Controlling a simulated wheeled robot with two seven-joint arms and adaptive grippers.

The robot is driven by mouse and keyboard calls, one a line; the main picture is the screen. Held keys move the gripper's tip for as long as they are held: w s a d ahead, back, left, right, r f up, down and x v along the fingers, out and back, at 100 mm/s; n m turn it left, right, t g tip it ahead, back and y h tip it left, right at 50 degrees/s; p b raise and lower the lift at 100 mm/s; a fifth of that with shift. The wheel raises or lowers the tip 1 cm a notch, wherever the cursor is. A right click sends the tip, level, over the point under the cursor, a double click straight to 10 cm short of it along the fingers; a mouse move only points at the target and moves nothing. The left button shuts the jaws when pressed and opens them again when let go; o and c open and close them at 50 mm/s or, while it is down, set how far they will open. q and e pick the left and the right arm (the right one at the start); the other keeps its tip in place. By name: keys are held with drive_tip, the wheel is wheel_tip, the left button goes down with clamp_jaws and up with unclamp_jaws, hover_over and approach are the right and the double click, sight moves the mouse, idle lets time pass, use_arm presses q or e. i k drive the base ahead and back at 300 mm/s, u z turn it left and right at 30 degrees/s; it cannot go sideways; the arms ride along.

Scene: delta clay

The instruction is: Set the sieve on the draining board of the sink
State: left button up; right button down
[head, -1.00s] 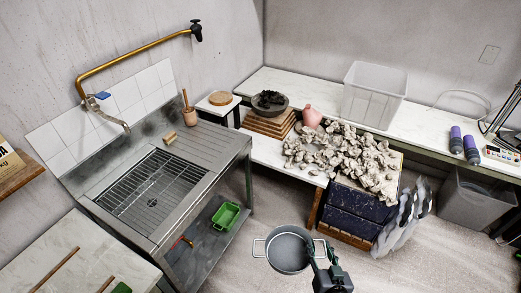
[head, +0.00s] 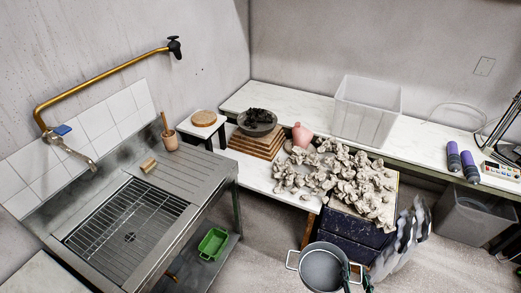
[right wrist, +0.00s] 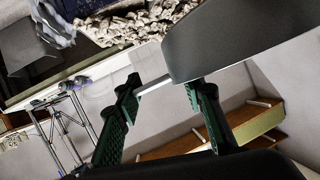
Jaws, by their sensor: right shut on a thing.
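The sieve (head: 322,270) is a round grey pan with two loop handles, seen from above at the bottom of the head view. My right gripper (head: 357,273) is shut on its right-hand handle and holds it in the air, apart from the sink. In the right wrist view my right gripper's green fingers (right wrist: 165,105) show beside the dark side of the sieve (right wrist: 245,40); the grip itself is partly hidden. The sink's ribbed draining board (head: 198,153) is at left centre, behind the basin with its wire rack (head: 125,220). My left gripper is not in view.
A wooden block (head: 149,164) and a wooden pot with a pestle (head: 169,140) stand at the draining board's back edge. Most of the board is clear. A table with clay lumps (head: 340,180) lies behind the sieve. A green basket (head: 213,244) sits below the sink.

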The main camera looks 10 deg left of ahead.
sight(177, 169)
drive_tip(key=u, duration=0.15)
drive_tip(key=i, duration=1.1)
drive_tip(key=u, duration=1.4)
drive_tip(key=i, duration=0.8)
drive_tip(key=u, duration=0.8)
